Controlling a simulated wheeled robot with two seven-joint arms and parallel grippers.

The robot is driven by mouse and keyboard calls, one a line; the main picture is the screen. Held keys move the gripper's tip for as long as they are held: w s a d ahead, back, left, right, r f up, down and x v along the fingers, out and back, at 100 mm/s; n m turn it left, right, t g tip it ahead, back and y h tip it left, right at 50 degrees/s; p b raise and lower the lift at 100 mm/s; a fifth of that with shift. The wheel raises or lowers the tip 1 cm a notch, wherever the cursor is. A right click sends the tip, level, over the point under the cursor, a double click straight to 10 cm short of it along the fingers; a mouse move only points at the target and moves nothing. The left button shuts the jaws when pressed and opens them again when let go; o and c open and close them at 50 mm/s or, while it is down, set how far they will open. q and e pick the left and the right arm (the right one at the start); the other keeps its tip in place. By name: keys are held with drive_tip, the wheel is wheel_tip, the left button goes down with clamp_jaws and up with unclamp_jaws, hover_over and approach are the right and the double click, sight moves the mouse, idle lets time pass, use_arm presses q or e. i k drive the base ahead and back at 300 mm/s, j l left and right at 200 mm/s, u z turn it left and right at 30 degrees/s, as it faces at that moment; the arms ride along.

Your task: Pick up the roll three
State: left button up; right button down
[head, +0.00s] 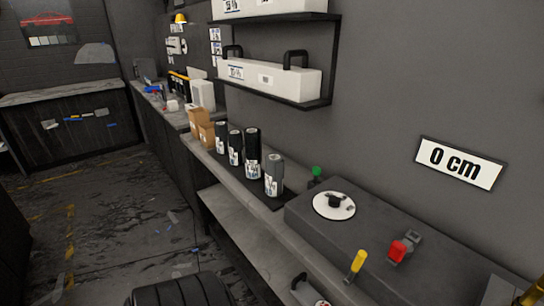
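Several dark film rolls stand upright in a row on a narrow counter along the wall, in the middle of the head view. The nearest roll (274,175) is grey. Behind it stand a taller black roll (253,152), another dark roll (235,147) and a farthest roll (221,137). Each has a white label low on its side, too small to read, so I cannot tell which is roll three by number. The rolls stand on a dark base. Neither of my grippers is in view, and nothing touches the rolls.
A wall shelf (310,103) overhangs nearby. Floor (120,210) at left is mostly open.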

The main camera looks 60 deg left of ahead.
sight(236, 137)
drive_tip(key=u, duration=2.2)
drive_tip(key=i+j+z, duration=0.25)
drive_tip(key=j, duration=0.4)
drive_tip(key=j+z, duration=0.25)
drive_tip(key=j, duration=0.4)
drive_tip(key=i+j+z, duration=0.1)
drive_tip(key=j+z, duration=0.15)
drive_tip(key=j, duration=0.45)
